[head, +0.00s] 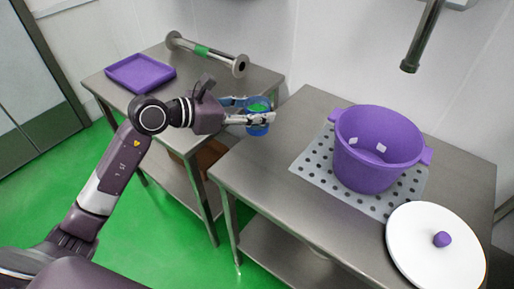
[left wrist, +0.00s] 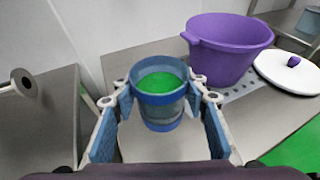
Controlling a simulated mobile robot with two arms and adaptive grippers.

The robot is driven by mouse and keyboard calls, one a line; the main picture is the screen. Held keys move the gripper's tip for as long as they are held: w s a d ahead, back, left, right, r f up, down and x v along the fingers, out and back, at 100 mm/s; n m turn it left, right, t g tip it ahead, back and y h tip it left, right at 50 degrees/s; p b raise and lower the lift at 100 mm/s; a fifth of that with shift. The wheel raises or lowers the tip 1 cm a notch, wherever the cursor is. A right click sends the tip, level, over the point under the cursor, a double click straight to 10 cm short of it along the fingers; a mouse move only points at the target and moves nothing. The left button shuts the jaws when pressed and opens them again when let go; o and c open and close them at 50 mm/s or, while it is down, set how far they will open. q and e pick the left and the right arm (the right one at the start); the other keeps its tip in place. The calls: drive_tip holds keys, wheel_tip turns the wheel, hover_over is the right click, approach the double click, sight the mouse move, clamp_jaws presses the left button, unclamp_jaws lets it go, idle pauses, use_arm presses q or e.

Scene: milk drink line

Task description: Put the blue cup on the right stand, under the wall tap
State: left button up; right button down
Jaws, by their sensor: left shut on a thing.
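The blue cup (head: 258,128) is held upright by my left gripper (head: 262,116), which is shut on it from both sides. The cup also shows between the fingers in the left wrist view (left wrist: 160,98); green shows inside it. The cup is in the air around the gap between the two steel stands. The right stand (head: 285,128) is a steel table; its left top area is bare. The wall tap (head: 422,38) hangs from the wall above the right stand, behind the purple pot. My right gripper is not in view.
On the right stand a purple pot (head: 370,165) sits on a grey mat with holes (head: 312,172). A white lid (head: 415,250) with a purple knob lies at the front right. The left stand (head: 190,75) holds a purple tray (head: 140,72) and a metal spool (head: 205,52).

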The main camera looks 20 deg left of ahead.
use_arm(q)
wheel_tip(320, 180, down, 13)
drive_tip(key=shift+f, duration=0.1)
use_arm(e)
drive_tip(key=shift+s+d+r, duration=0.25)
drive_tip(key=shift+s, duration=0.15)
use_arm(q)
drive_tip(key=shift+f, duration=0.15)
drive_tip(key=o, duration=1.4)
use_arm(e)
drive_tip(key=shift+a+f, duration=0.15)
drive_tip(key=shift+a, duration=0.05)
